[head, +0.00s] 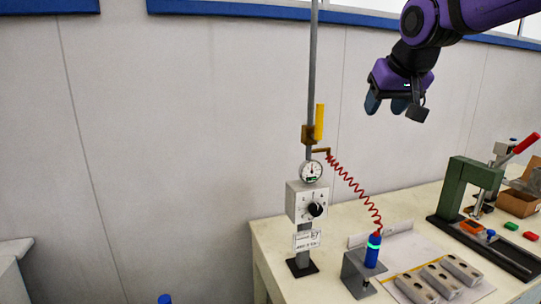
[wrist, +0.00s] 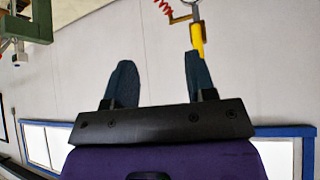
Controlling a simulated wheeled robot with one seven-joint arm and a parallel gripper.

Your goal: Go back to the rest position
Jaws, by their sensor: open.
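My gripper (head: 386,104) is raised in front of the wall at the upper right of the head view, well above the workbench. In the wrist view my gripper (wrist: 158,82) has its two dark fingers apart, with nothing between them. The blue dispensing bottle (head: 373,250) with a lit green band stands upright in a grey holder (head: 360,273) on the bench, apart from my gripper. A red coiled hose (head: 354,186) runs from it up to the metal post.
The workbench (head: 275,238) bears a dispenser box with a dial (head: 307,201), several grey moulds (head: 440,282), a green press (head: 474,185) with a red lever, and a cardboard box (head: 518,200). A yellow cylinder (head: 320,122) is on the post. The air around my gripper looks clear.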

